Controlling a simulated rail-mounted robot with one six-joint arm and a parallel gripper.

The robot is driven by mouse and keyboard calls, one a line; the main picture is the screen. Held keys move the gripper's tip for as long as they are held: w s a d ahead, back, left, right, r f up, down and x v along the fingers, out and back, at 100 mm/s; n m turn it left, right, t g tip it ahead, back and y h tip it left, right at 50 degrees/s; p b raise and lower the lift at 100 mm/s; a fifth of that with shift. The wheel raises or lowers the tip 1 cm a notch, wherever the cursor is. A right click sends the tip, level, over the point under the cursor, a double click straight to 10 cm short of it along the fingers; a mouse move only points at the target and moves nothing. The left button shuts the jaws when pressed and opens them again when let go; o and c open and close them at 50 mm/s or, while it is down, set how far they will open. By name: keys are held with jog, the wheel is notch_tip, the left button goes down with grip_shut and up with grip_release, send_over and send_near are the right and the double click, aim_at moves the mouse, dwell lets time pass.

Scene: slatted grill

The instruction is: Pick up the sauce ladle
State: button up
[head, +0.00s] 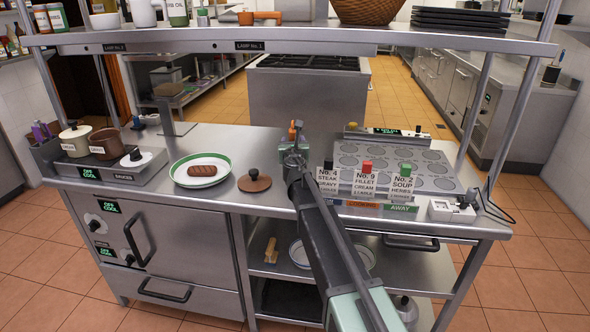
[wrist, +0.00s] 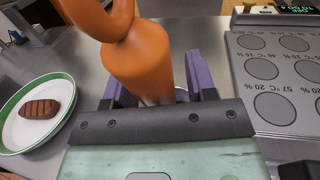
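I cannot pick out the sauce ladle with certainty. In the wrist view, a smooth orange-brown object (wrist: 140,60) with a narrow neck rises close in front of my gripper (wrist: 160,85). Its lower end reaches down between the two purple fingers, and a small pale metallic part shows there. The fingers stand apart, with a gap on the right side of the object; whether they touch it is unclear. In the head view, my gripper (head: 293,155) is over the back middle of the counter, with a small orange tip (head: 292,130) just beyond it. My arm hides what is below.
A plate (head: 203,183) with a brown patty and a brown lid (head: 255,181) lie left of my arm. Two sauce pots (head: 75,142) stand farther left. Labelled cards (head: 365,184) and a dimpled grey plate (head: 430,165) are at right. A shelf (head: 200,36) crosses above.

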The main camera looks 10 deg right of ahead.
grip_shut()
jog(key=shift+r, duration=0.1)
